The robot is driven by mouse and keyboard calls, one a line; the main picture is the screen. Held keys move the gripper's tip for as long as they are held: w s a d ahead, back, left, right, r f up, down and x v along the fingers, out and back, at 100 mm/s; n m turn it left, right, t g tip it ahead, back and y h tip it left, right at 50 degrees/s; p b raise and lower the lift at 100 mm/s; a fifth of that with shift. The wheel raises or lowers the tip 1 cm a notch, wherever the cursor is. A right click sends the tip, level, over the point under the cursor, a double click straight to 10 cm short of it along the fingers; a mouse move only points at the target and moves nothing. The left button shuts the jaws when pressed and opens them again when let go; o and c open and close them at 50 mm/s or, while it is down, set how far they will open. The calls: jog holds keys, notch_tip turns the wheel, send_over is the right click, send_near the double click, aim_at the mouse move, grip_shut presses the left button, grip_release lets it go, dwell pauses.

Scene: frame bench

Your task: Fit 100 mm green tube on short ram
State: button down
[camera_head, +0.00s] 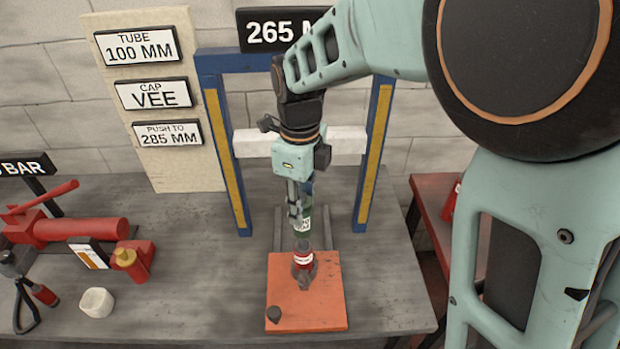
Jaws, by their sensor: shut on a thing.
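My gripper (295,205) points down just above the ram and is shut on the green tube (303,218), which has a white label. The tube looks upright and roughly over the ram, behind my fingers. I cannot tell whether its lower end touches the ram's top. Much of the tube is hidden by my gripper.
The blue frame (211,100) with yellow strips and a pale crossbeam (257,141) stands around my arm. Signs on a board (110,160) read tube 100 mm, cap vee, push to 285 mm.

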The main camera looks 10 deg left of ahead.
jog(key=shift+f, duration=0.55)
jog(key=shift+f+b, duration=1.2)
jog(key=shift+f, duration=0.8)
dwell(1.4)
jog(key=c, duration=1.4)
grip_release()
notch_tip(320, 180, up, 12)
jog(key=shift+r, duration=0.1)
